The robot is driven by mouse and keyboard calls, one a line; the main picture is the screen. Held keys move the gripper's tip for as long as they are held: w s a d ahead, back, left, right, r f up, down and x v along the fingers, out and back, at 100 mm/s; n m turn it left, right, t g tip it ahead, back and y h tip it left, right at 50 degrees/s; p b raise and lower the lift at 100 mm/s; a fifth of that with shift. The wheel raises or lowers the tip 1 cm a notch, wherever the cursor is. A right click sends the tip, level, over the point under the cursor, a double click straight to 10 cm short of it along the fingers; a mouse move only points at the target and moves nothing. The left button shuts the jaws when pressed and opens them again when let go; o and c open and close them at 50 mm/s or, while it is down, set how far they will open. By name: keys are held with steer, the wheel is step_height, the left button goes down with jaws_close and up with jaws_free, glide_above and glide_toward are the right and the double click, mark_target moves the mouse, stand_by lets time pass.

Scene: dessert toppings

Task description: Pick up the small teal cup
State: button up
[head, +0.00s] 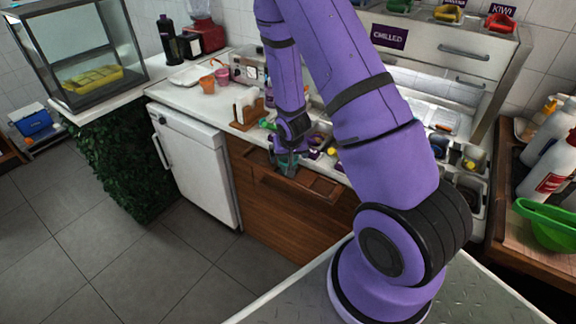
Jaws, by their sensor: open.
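My gripper (287,160) hangs down at the end of my purple arm, over the front edge of the counter and the open wooden drawer (315,186). It is open. A small dull teal shape (287,168), which looks like the teal cup, shows right at the fingertips. My gripper hides most of it, and I cannot tell whether the fingers stand around it or beside it.
Several small containers and tools crowd the counter behind my gripper, partly hidden by my arm. A white cabinet (195,160) is left of the drawer. White bottles (545,165) and a green bowl (548,222) stand at the right.

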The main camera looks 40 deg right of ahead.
steer(key=shift+x, duration=0.85)
steer(key=c, duration=0.9)
steer(key=shift+c, duration=0.2)
steer(key=shift+r, duration=0.1)
